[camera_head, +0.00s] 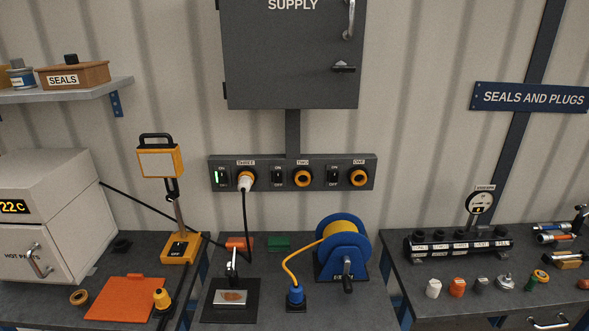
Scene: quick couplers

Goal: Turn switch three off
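A dark socket panel (292,187) is fixed to the wall below the supply cabinet. Switch three (219,178) is the leftmost rocker on it, left of the socket labelled THREE, and shows a green light. A white plug (245,181) sits in socket three, and its black cable hangs down from it. The switch (278,176) beside socket two and the switch (333,177) beside socket one show no green light. Neither of my grippers is in view.
A yellow work lamp (180,249) stands left below the panel. A blue cable reel (343,248) stands on the middle bench below its right part. The supply cabinet (290,60) hangs above. The wall just in front of switch three is clear.

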